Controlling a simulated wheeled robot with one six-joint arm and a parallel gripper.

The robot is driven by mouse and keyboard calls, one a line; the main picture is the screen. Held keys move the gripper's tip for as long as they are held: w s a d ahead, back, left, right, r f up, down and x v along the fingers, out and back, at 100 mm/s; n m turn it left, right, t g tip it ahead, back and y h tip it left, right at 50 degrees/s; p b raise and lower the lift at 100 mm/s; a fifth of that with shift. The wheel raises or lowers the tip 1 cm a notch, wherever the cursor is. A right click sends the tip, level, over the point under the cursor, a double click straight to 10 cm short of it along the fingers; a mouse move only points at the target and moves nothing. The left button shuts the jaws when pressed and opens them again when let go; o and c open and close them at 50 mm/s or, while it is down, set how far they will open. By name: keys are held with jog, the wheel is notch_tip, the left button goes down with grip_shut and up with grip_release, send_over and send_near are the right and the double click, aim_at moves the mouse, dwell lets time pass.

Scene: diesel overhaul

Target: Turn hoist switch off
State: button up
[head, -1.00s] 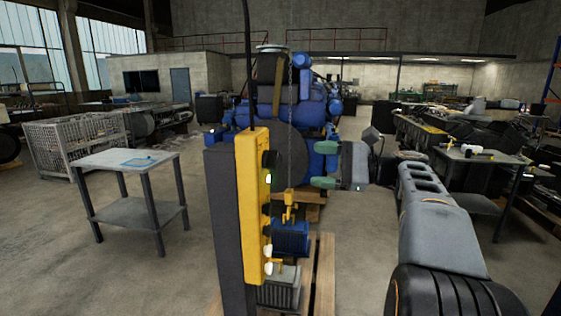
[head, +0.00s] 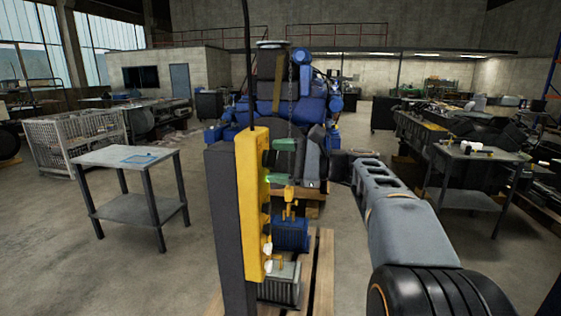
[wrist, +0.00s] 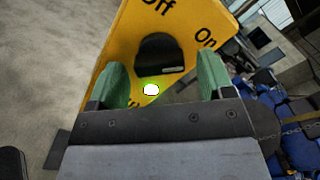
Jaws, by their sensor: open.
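The yellow hoist control panel (head: 252,205) stands upright on a dark post in the head view, its switch side facing right. In the wrist view the panel (wrist: 112,50) fills the upper middle, with "Off" and "On" labels. The black switch knob (wrist: 158,52) lies between them, below the lettering. A lit lamp (wrist: 151,90) glows below the knob. My gripper (head: 272,161) is beside the panel with its green fingers spread. In the wrist view my gripper (wrist: 161,62) has one finger on each side of the knob; I cannot tell whether they touch it.
A blue motor (head: 290,233) hangs at or rests below the yellow hook (head: 289,196). A large blue engine (head: 300,105) stands behind. A grey worktable (head: 125,157) is at left, another table (head: 475,153) at right. Open floor lies at left.

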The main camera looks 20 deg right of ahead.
jog(key=c, duration=0.9)
jog(key=shift+f+n+b, duration=0.1)
jog(key=shift+n+b, duration=0.2)
jog(key=shift+b, duration=0.05)
jog(key=shift+r+n+b, duration=0.2)
jog(key=shift+n+b, duration=2.85)
jog(key=shift+n, duration=1.1)
jog(key=shift+r+n+b, duration=0.2)
jog(key=shift+n+b, duration=2.8)
jog(key=shift+n, duration=1.45)
jog(key=o, duration=0.9)
jog(key=shift+r, duration=0.1)
